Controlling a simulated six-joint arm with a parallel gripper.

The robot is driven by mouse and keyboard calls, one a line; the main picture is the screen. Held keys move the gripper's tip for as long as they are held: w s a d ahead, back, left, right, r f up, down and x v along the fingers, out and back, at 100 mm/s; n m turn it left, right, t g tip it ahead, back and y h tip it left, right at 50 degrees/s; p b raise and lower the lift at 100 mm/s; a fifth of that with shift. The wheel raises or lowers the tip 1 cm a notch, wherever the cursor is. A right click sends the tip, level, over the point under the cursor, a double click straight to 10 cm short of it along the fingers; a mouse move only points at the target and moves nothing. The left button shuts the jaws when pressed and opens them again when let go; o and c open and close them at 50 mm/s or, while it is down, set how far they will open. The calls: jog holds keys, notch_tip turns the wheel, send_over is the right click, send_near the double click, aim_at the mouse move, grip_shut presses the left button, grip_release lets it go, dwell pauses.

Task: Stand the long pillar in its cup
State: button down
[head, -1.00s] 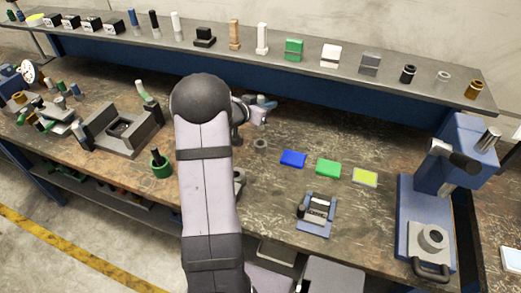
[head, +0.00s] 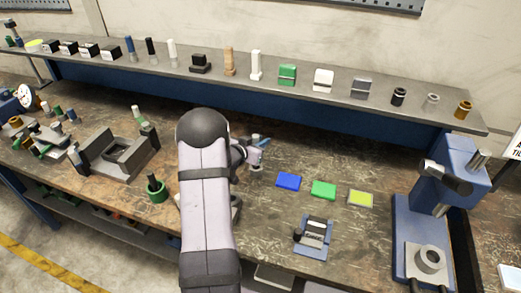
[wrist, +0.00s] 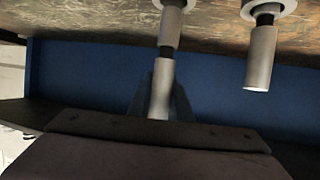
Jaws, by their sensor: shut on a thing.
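In the wrist view, which looks upside down, my gripper (wrist: 162,100) is shut on the long pillar (wrist: 160,88), a pale grey rod with a dark band. The pillar's far end meets or hangs over a pale ring-shaped cup (wrist: 185,4) at the top edge; I cannot tell whether it is seated. A shorter grey pillar (wrist: 260,60) with a dark neck stands at another pale ring (wrist: 262,8) to the right. In the head view, my gripper (head: 256,152) is over the bench, just right of my arm, and hides the cup.
Blue (head: 288,181), green (head: 323,188) and yellow (head: 360,199) blocks lie right of my gripper. A blue microscope-like stand (head: 420,235) is at the far right. A grey shelf (head: 215,74) with several items runs behind. A green cup (head: 157,192) stands left of my arm.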

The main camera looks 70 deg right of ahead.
jog(key=shift+f+p, duration=0.5)
jog(key=shift+f, duration=1.5)
jog(key=shift+f, duration=0.1)
jog(key=shift+f, duration=0.1)
jog(key=c, duration=1.6)
grip_release()
jog(key=shift+r, duration=0.25)
jog(key=shift+w+a+r+b, duration=0.1)
jog(key=shift+w+a+b, duration=0.15)
jog(key=shift+a, duration=0.35)
jog(key=shift+b+v, duration=0.9)
jog(key=shift+v, duration=2.25)
